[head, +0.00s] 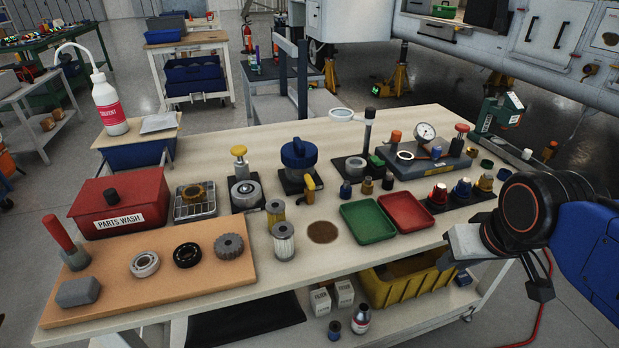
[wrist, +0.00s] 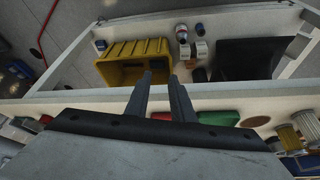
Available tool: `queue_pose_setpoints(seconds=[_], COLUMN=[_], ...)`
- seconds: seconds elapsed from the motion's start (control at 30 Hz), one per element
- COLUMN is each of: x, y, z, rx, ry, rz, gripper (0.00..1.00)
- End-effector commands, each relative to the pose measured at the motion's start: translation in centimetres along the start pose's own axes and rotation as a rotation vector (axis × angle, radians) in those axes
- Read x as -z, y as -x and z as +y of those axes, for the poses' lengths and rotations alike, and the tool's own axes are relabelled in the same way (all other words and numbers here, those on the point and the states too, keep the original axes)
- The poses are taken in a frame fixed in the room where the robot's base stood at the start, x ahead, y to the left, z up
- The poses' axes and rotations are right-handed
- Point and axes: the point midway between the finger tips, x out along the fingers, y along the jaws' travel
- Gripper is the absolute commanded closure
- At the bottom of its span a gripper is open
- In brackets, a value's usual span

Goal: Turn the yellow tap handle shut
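The yellow tap handle (head: 309,184) sticks out at the front of a clear canister with a blue lid (head: 298,153), on a dark base near the middle of the workbench. It looks roughly upright, with a short bent top; its exact turn is too small to tell. My gripper is at the bench's right front edge in the head view, well to the right of the tap and apart from it. In the wrist view my gripper (wrist: 160,77) has its two dark fingers apart with nothing between them. The tap is not visible in the wrist view.
A yellow-knobbed fitting (head: 239,152) stands left of the canister. Filter cylinders (head: 284,242) stand in front of it. Green (head: 367,221) and red (head: 405,212) trays lie to its right. A yellow bin (head: 400,284) is on the shelf below. A red PARTS WASH box (head: 120,203) stands left.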

Motion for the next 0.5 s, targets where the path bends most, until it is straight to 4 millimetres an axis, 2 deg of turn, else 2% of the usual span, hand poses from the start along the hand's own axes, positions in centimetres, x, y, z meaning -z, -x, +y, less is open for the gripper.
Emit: queue_pose_setpoints(seconds=[0.17, 0.27, 0.5], x=[1.2, 3.5, 10.9], y=[0.7, 2.0, 5.8], z=[-0.4, -1.3, -5.0], rx=[0.007, 0.02, 0.053], ry=[0.009, 0.025, 0.075], rz=[-0.013, -0.037, -0.122], gripper=[0.69, 0.69, 0.69])
